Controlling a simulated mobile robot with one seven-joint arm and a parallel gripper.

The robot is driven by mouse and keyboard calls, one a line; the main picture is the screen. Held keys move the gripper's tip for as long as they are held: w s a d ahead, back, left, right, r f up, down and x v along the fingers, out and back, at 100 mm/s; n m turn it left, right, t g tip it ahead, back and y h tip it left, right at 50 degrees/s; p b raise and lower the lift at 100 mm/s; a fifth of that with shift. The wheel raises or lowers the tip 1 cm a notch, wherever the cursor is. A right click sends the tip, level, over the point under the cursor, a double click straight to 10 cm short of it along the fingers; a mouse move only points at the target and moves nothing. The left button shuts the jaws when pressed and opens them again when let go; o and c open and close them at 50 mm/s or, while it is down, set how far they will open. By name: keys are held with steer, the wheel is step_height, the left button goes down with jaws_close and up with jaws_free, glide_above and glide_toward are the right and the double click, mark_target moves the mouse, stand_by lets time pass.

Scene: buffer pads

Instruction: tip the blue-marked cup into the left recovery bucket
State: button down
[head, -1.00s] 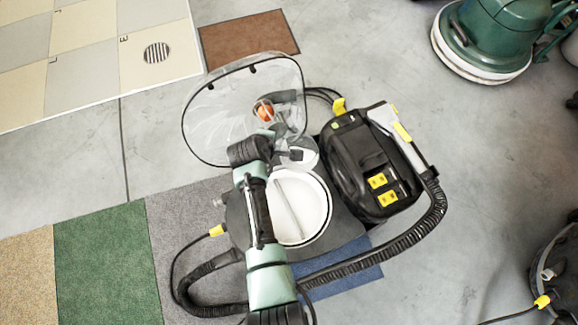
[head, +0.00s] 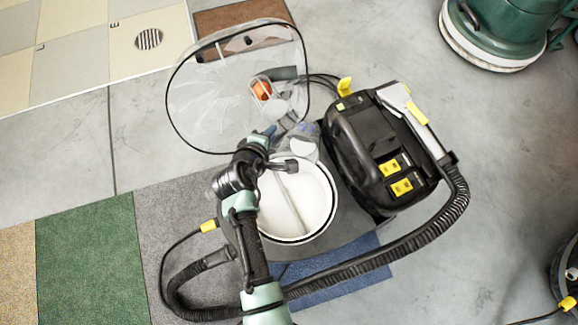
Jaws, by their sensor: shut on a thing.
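The blue-marked cup (head: 304,138) is a small clear cup with a bluish tint and something white in it. It is at the upper rim of the round white bucket (head: 318,205). My gripper (head: 291,161) is shut on the cup, its dark end reaching over the bucket's upper left part. The fingertips are small and partly hidden, and I cannot tell the cup's exact tilt. The bucket is open, pale inside, with a light bar across it.
A clear domed lid (head: 220,95) with an orange part stands raised behind the cup. A black machine (head: 372,145) with yellow parts is close on the right. A ribbed hose (head: 420,232) loops in front. Open concrete floor lies further right.

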steer(key=shift+f+t+h+b, duration=0.2)
steer(key=shift+t+b, duration=0.45)
steer(key=shift+b, duration=1.65)
steer(key=shift+f+t+h+b, duration=0.15)
steer(key=shift+t+b, duration=0.5)
steer(key=shift+b, duration=1.65)
steer(key=shift+s+f+t+h+b, duration=0.25)
steer(key=shift+t+b, duration=0.55)
steer(key=shift+b, duration=1.75)
steer(key=shift+s+a+f+t+b, duration=0.15)
steer(key=shift+s+t+b, duration=0.3)
steer(key=shift+b, duration=1)
steer(key=shift+s+a+t+b, duration=0.2)
steer(key=shift+s+t+b, duration=0.25)
steer(key=shift+b, duration=1)
steer(key=shift+s+f+t+h+b, duration=0.3)
steer(key=shift+t+b, duration=0.5)
steer(key=shift+b, duration=1.55)
steer(key=shift+r, duration=0.2)
